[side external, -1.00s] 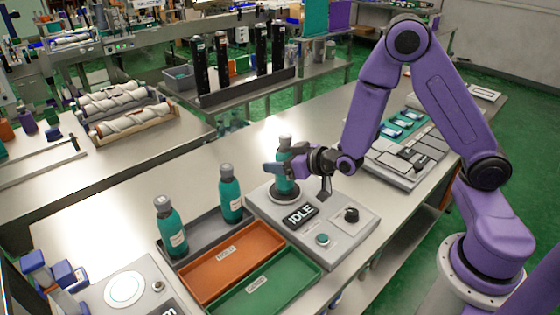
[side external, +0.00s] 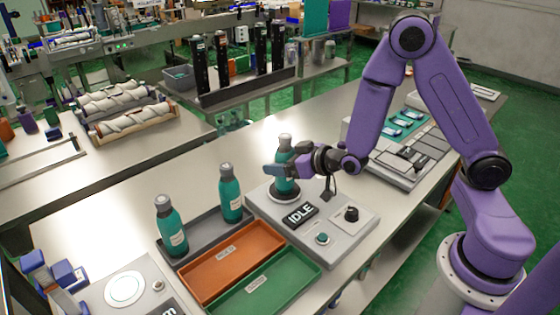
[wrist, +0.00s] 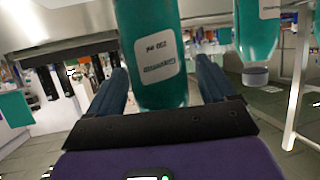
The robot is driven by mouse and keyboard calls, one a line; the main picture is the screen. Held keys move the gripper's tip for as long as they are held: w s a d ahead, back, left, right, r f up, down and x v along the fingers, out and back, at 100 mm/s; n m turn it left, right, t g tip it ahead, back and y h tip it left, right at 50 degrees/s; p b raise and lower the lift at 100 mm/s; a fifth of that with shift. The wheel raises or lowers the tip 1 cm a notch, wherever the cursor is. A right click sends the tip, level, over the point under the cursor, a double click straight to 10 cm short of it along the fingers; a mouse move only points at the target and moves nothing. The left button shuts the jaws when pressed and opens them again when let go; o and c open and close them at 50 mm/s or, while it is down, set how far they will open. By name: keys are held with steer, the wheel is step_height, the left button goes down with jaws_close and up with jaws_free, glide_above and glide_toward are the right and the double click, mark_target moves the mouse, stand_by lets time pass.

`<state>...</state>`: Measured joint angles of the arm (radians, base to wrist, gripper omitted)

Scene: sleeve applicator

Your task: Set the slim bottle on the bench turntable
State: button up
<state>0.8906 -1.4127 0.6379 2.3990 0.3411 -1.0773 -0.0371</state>
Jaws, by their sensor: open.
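A slim teal bottle (side external: 284,157) with a grey cap stands upright on the round turntable (side external: 287,200) of the grey bench unit. In the wrist view the labelled bottle (wrist: 150,30) fills the space between my fingers. My gripper (side external: 278,170) is open around the bottle's middle, with one finger on each side; it also shows in the wrist view (wrist: 160,92). Whether either finger touches the bottle cannot be told. The fingers hide part of the bottle's body in the side view.
Two more teal bottles stand in the dark tray, one nearer (side external: 171,228) and one farther (side external: 231,196). Orange (side external: 232,262) and green (side external: 268,285) trays lie in front. The unit has an IDLE display (side external: 300,215) and a black knob (side external: 351,214). Bench behind the turntable is clear.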

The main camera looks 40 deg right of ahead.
steer(key=v, duration=0.6)
steer(key=shift+s+r, duration=0.1)
steer(key=shift+s, duration=0.1)
steer(key=s+a+n+g+y, duration=0.1)
steer(key=s+a+n+g, duration=0.3)
steer(key=s, duration=0.3)
steer(key=s+a+n+g+y, duration=0.1)
steer(key=s+a+g, duration=0.4)
steer(key=s, duration=0.2)
steer(key=s+d+r+n+g+h, duration=0.4)
steer(key=s+d, duration=0.4)
steer(key=s, duration=0.3)
steer(key=shift+s+r+n, duration=0.4)
steer(key=shift+r+n, duration=0.1)
steer(key=shift+n, duration=0.2)
steer(key=shift+d, duration=0.1)
